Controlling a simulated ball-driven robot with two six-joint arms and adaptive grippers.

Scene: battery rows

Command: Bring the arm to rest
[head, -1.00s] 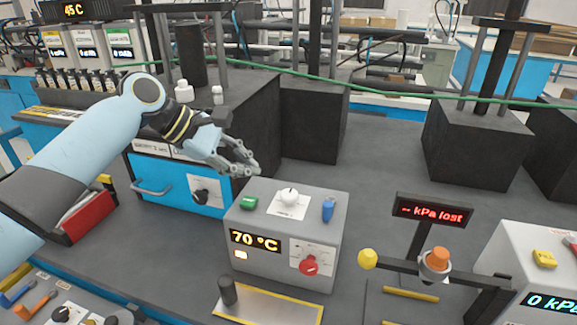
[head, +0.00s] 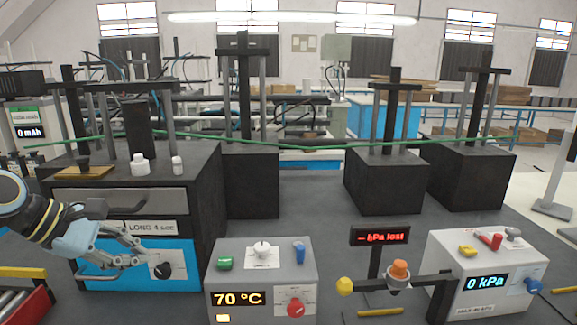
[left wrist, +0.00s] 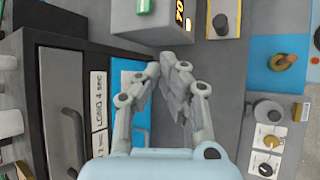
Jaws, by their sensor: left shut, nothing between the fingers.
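My left gripper (head: 141,253) comes in from the left edge of the head view. It is shut and empty, in front of the blue panel (head: 110,278) with a black dial (head: 166,265) on the dark cabinet. In the left wrist view its fingers (left wrist: 164,68) lie close together, with nothing held, in front of the blue panel and near the grey 70 °C box (left wrist: 160,22). Whether it touches the panel cannot be told. My right gripper is not in view.
The grey 70 °C box (head: 262,276) with a red knob stands right of the gripper. A yellow-and-orange-knobbed arm (head: 398,280) and a 0 kPa box (head: 488,265) stand further right. A red case (head: 22,305) lies at the lower left.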

